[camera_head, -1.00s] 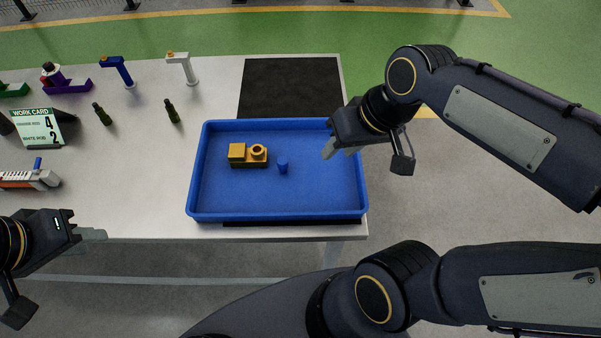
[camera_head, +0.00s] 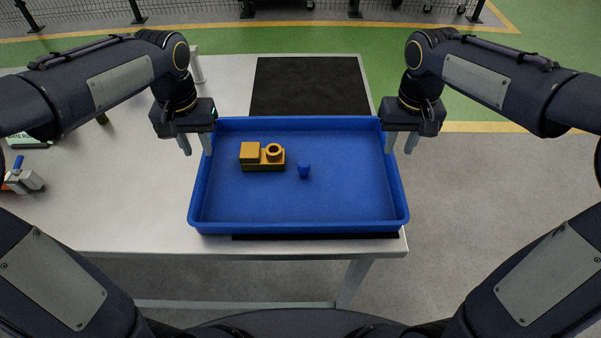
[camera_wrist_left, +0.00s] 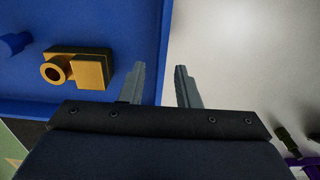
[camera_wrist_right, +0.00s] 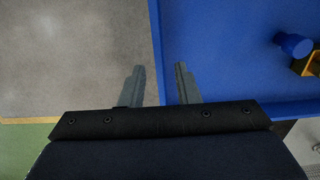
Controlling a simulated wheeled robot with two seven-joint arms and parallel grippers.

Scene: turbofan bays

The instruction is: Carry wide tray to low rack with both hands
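The wide blue tray (camera_head: 300,226) lies on the table, holding a yellow block-shaped part (camera_head: 262,163) and a small blue piece (camera_head: 304,171). My left gripper (camera_head: 196,145) is open and points down at the tray's left rim. In the left wrist view the rim runs between its spread fingers (camera_wrist_left: 160,88). My right gripper (camera_head: 401,144) is open at the right rim. In the right wrist view that rim lies between its fingers (camera_wrist_right: 159,88). I cannot tell how far the fingertips reach below the rim. The low rack is not identifiable in view.
A black mat (camera_head: 310,85) lies behind the tray, and a dark strip (camera_head: 315,236) shows at its front edge. The pale table (camera_head: 130,215) holds an orange-and-white tool (camera_head: 22,180) at left. Grey floor (camera_head: 490,190) to the right is clear.

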